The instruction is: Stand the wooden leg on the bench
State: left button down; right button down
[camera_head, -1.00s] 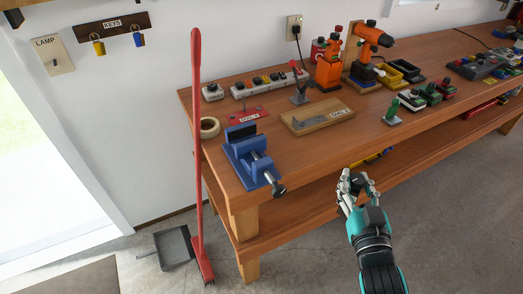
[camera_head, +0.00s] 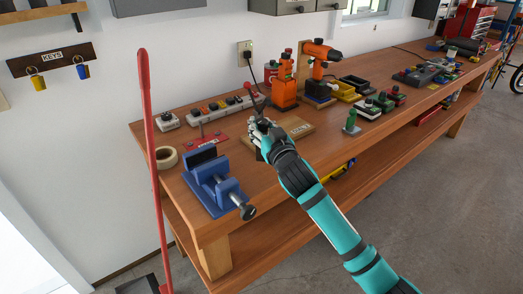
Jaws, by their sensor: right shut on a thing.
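The wooden bench (camera_head: 290,200) runs along the wall, and its top holds many tools. I cannot make out a separate wooden leg on it. My left gripper is out of view.
A blue vise (camera_head: 213,182) sits at the bench's near left corner, and a tape roll (camera_head: 166,158) is beside it. A red-handled broom (camera_head: 153,160) stands at the left. Some front bench top is clear.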

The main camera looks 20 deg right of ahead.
jog(key=shift+f, duration=0.8)
notch_tip(320, 180, down, 3)
jog(key=shift+f, duration=0.3)
jog(key=shift+f, duration=0.1)
jog(key=c, duration=1)
grip_release()
